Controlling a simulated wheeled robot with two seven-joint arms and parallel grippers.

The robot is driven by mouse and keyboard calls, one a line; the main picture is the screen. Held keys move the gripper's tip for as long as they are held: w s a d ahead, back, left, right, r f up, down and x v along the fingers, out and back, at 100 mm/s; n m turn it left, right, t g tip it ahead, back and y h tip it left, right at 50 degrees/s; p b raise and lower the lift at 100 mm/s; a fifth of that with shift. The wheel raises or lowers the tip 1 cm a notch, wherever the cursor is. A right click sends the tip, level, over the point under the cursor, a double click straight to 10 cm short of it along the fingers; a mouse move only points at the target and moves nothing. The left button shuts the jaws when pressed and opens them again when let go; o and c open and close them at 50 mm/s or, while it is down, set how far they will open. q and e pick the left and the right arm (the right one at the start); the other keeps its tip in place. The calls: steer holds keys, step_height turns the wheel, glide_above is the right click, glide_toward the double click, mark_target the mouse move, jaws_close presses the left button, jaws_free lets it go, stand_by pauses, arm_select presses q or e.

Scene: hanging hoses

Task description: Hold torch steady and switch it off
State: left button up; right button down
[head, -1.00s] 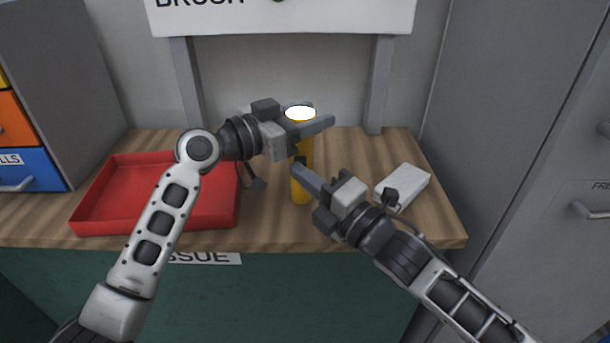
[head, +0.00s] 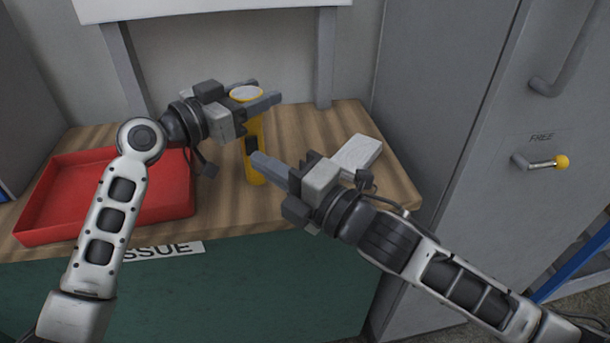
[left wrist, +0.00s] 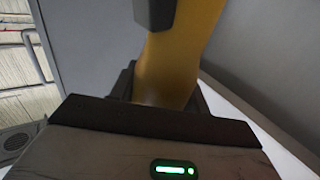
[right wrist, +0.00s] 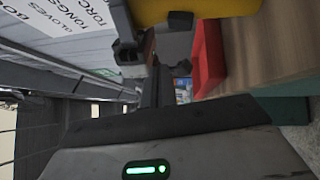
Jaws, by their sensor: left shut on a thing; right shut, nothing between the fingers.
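A yellow torch (head: 255,172) stands upright above the wooden bench, its pale, unlit lens (head: 246,92) facing up. My left gripper (head: 267,91) is shut around the torch's upper part, just below the lens. The torch fills the upper middle of the left wrist view (left wrist: 180,62), with its black switch (left wrist: 154,14) at the top. My right gripper (head: 257,160) is shut and empty, its tips close beside the torch near the dark switch (head: 251,145). The torch crosses the top of the right wrist view (right wrist: 215,8). Whether its base touches the bench is unclear.
A red tray (head: 60,190) lies on the bench at left. A pale grey box (head: 358,154) lies at right, behind my right gripper. A grey cabinet (head: 450,190) with a yellow-tipped handle (head: 548,161) stands at the right. Bare bench (head: 310,125) lies between torch and box.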

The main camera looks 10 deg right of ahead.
steer(key=s+d+r, duration=0.1)
steer(key=s+d, duration=0.4)
steer(key=shift+s+r, duration=0.15)
steer(key=shift+s, duration=0.1)
arm_select(q)
steer(key=o, duration=1.2)
steer(key=shift+c, duration=0.2)
